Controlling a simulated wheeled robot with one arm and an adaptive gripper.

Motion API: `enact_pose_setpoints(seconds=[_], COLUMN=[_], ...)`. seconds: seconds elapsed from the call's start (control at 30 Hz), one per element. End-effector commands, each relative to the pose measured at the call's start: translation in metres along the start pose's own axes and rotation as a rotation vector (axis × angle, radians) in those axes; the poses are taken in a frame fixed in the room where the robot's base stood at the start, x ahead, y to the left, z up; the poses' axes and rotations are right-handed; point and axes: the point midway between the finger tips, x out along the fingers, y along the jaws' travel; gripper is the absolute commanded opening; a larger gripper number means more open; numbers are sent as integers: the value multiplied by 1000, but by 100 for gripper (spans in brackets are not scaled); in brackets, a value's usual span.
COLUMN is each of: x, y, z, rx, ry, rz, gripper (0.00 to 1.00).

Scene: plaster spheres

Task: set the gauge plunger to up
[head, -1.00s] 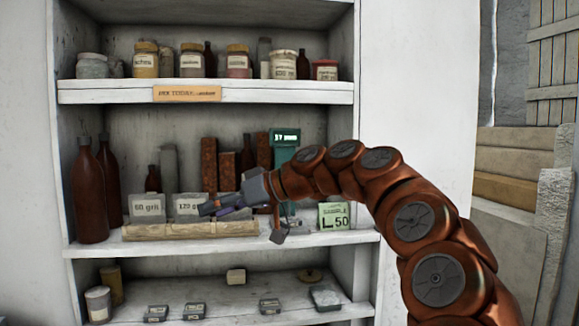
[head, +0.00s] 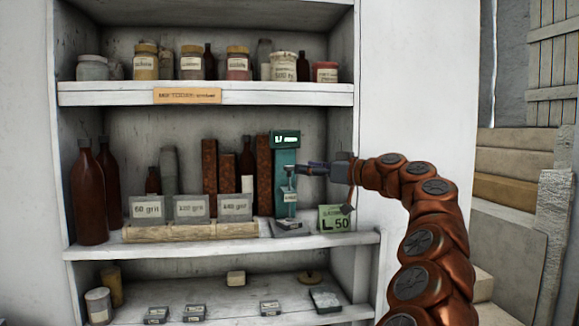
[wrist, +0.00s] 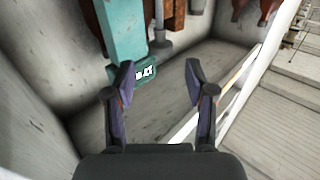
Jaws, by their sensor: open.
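The teal gauge (head: 286,158) stands on the middle shelf, with a lit display at its top. Its grey plunger (head: 289,180) hangs in front of the teal column, above a grey base (head: 291,228). My gripper (head: 302,168) points left from the right side, with its fingertips close to the plunger's upper part. In the wrist view my gripper (wrist: 160,73) is open, with nothing seen between its fingers. The gauge (wrist: 122,30) is beyond the left finger, and its grey rod (wrist: 159,30) shows beyond the gap. I cannot tell whether a finger touches it.
A green card (head: 335,218) stands right of the gauge base. Labelled grit boxes (head: 190,208) and a pale roll (head: 190,232) lie to the left. Rust-brown bars (head: 264,175) stand behind. Jars fill the upper shelf (head: 205,93). The cabinet's right wall is close.

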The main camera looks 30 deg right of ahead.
Motion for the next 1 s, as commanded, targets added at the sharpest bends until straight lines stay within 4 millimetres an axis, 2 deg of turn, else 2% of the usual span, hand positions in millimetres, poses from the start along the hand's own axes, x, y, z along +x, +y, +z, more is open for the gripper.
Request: enact_pose_setpoints(seconds=[0.2,0.4,0.73,1.0], x=[33,57,64,64], y=[-2,-1,-1,-1], z=[0,-1,1,1], rx=[3,2,2,2], ry=[-7,-4,-1,-2], rz=[-7,-3,-3,-3], gripper=[55,55,55,28])
